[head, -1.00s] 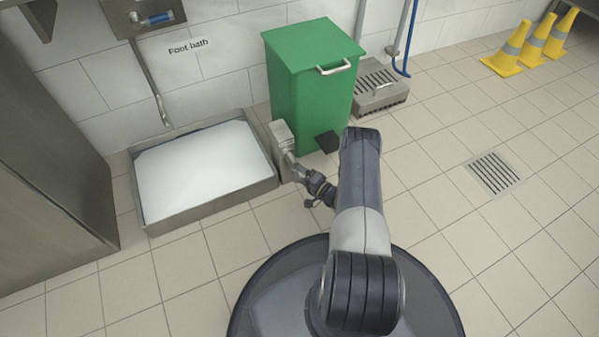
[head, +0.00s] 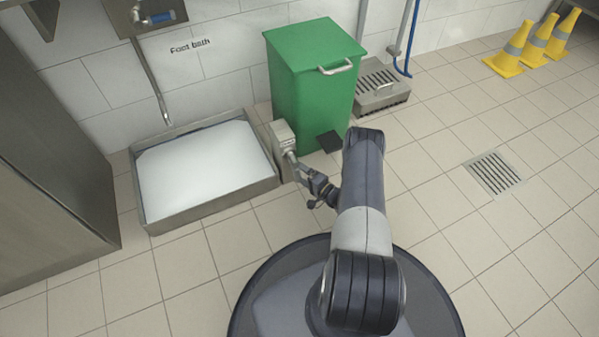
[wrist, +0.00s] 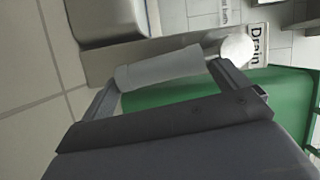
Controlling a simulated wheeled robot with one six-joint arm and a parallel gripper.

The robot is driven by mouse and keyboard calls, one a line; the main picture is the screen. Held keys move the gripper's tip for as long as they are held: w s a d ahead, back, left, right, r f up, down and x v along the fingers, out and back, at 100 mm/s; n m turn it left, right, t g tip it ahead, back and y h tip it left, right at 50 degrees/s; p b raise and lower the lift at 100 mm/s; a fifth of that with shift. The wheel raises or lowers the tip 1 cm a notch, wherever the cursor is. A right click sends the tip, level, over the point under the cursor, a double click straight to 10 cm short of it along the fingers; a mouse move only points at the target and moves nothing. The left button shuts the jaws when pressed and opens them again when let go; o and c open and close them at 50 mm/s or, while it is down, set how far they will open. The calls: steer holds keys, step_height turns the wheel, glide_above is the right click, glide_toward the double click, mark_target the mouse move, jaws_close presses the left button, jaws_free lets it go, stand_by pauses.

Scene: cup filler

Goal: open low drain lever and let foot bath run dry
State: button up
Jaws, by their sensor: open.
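The foot bath (head: 212,210) is a shallow steel basin on the floor at the left in the head view, with whitish liquid (head: 200,165) across it. A grey drain post (head: 283,135) stands at its right side. In the wrist view the drain lever (wrist: 160,70) is a pale grey bar with a round white end (wrist: 237,48), near a "Drain" label (wrist: 259,42). My gripper (wrist: 163,77) is open, its fingers towards either end of the bar; I cannot tell whether they touch it. In the head view my gripper (head: 295,163) is small beside the post.
A green pedal bin (head: 312,95) stands close behind the post. A steel grated box (head: 380,90) is right of it. A floor drain (head: 494,174) and yellow cones (head: 535,45) are at the right. A steel cabinet (head: 45,160) is at the left.

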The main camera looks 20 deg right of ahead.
steer(key=p+v, duration=0.2)
steer(key=v, duration=0.8)
steer(key=shift+p, duration=0.3)
steer(key=shift+f, duration=0.1)
steer(key=b+x, duration=0.3)
steer(key=x, duration=0.7)
steer(key=shift+w+a, duration=0.2)
steer(key=shift+w, duration=0.15)
steer(key=shift+d, duration=0.1)
